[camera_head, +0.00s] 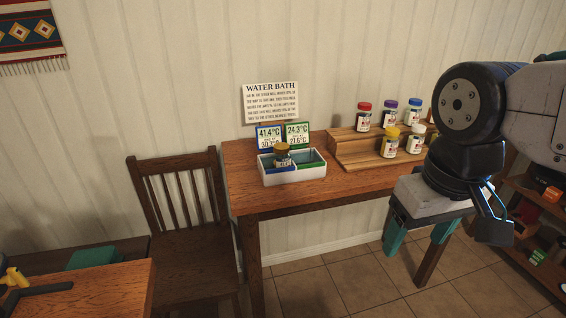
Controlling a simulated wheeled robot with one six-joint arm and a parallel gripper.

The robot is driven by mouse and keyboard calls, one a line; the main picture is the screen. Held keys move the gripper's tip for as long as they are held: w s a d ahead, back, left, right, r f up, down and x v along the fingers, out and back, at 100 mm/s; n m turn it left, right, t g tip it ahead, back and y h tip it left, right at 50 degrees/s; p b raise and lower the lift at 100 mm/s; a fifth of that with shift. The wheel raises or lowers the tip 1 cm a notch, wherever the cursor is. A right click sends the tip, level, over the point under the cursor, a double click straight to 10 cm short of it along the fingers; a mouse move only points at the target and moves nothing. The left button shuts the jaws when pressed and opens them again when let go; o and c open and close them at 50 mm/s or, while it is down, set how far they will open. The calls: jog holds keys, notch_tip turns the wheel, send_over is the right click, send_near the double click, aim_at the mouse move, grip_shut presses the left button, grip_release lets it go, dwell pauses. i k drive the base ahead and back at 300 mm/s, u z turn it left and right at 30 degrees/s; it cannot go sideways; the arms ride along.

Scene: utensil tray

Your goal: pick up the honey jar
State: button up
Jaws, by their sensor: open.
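A small jar with a brown-gold lid (282,154) stands upright in the left, blue-rimmed well of a white two-well water bath (291,175) on the wooden table. Its lower part is hidden by the bath wall. Its label is too small to read, so I cannot confirm that it is the honey jar.
Several jars with coloured lids, one yellow (390,142), stand on a stepped wooden rack (355,148) right of the bath. Two temperature cards and a WATER BATH sign (271,103) stand behind it. A chair (185,225) is left of the table (255,200).

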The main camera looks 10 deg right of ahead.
aim_at(281, 154)
jog(key=z, duration=1.45)
jog(key=k, duration=1.2)
jog(key=u, duration=0.45)
jog(key=i, duration=1.45)
jog(key=u, duration=0.05)
